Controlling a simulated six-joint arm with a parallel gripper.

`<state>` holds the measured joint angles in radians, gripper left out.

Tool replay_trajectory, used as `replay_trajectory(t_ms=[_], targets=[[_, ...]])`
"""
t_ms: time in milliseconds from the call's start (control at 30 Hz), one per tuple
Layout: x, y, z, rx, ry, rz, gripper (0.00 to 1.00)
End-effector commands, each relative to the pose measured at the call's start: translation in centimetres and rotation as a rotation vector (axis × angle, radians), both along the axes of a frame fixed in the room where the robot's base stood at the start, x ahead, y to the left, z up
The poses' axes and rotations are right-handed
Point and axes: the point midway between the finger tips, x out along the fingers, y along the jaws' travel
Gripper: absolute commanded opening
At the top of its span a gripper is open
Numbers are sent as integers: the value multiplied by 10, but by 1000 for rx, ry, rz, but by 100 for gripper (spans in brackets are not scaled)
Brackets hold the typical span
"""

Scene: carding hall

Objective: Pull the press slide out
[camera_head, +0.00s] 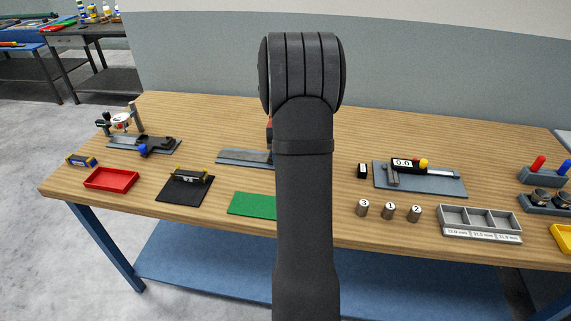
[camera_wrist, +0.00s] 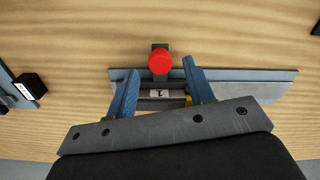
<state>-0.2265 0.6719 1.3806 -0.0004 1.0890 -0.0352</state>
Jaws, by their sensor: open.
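In the wrist view a round red knob (camera_wrist: 160,62) sits on a dark post above a long grey base plate (camera_wrist: 268,90). I take this to be the press. Below the knob is a dark part with a white label "1" (camera_wrist: 160,93) and a yellow bit beside it. My gripper (camera_wrist: 160,67) is open, with one blue finger on each side of the knob and labelled part. I cannot tell whether the fingers touch anything. In the head view my arm hides most of the press; the base plate's left end (camera_head: 243,158) and a sliver of red show.
Right of my arm stand a small black block (camera_head: 362,171), a caliper on a grey plate (camera_head: 440,186) and several numbered cylinders (camera_head: 389,211). A green mat (camera_head: 252,205) lies in front, a black stand (camera_head: 185,188) and red tray (camera_head: 111,178) left. The wooden tabletop is clear behind.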

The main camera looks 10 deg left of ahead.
Motion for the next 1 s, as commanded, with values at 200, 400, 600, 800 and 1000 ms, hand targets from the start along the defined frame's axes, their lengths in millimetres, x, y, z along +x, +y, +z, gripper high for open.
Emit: replay_trajectory(t_ms=[200, 400, 600, 800, 1000], targets=[[0, 0, -20, 0, 1, 0, 48], [0, 0, -23, 0, -1, 0, 48], [0, 0, -23, 0, -1, 0, 32], [0, 0, -23, 0, -1, 0, 0], [0, 3, -23, 0, -1, 0, 0]])
